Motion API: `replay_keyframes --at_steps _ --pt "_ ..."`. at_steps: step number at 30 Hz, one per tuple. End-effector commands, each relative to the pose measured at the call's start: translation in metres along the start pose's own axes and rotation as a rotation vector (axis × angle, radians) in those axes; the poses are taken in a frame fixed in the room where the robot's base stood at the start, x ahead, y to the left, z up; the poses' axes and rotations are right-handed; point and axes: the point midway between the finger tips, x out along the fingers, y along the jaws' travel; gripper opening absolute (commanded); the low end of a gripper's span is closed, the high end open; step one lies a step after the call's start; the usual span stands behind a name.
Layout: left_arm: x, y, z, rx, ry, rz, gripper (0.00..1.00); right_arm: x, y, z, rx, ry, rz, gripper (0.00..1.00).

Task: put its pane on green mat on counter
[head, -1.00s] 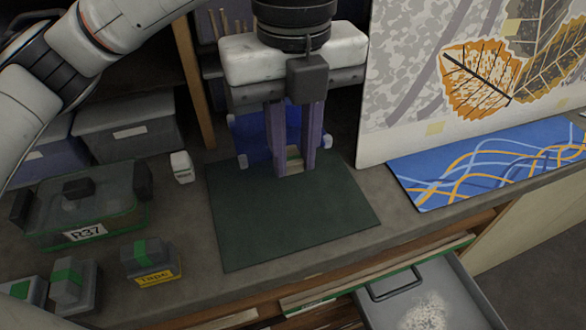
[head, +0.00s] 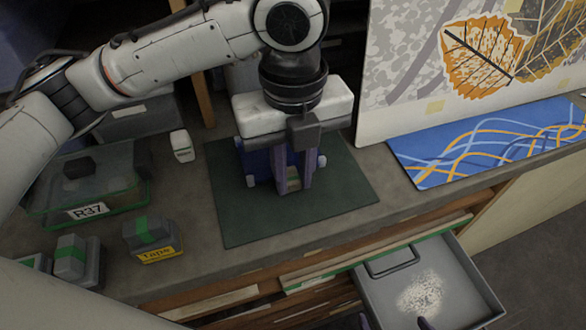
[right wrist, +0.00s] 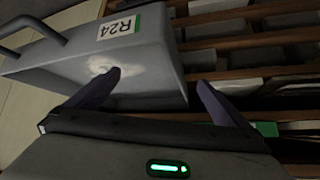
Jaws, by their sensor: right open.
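The green mat (head: 225,215) lies flat on the counter (head: 190,235) in the head view. My left gripper (head: 294,186) points down over the mat. Its fingers are shut on a blue pane (head: 258,163) with pale corner pieces, which stands roughly upright. The gripper hides much of the pane, and I cannot tell if its lower edge touches the mat. My right gripper (right wrist: 157,88) is open and empty in the right wrist view, over an open grey drawer (right wrist: 150,50).
A clear R37 box (head: 110,185), a Tape block (head: 150,240) and a small white block (head: 181,146) stand left of the mat. A patterned blue sheet (head: 480,145) lies right, before a leaf picture board (head: 400,80). The open drawer (head: 480,285) juts out in front.

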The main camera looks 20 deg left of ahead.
Motion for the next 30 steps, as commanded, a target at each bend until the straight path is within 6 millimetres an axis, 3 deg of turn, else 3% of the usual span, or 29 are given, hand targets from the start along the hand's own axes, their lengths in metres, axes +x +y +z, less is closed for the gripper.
replay_keyframes --at_steps 1,3,15,30 --pt "0.0 0.0 0.0 0.0 0.0 0.0 0.26 0.0 0.0 0.0 0.0 0.001 0.0 1.0" --pt "0.0 0.0 0.0 0.0 0.0 0.0 0.38 0.0 0.0 0.0 0.0 0.001 0.0 1.0" --pt "-0.007 0.0 0.0 0.0 -0.001 -0.001 0.38 0.001 0.0 0.0 0.0 0.001 0.0 1.0" --pt "-0.102 0.0 0.001 -0.002 -0.004 -0.002 0.38 0.001 0.0 0.001 0.0 0.0 0.0 1.0"
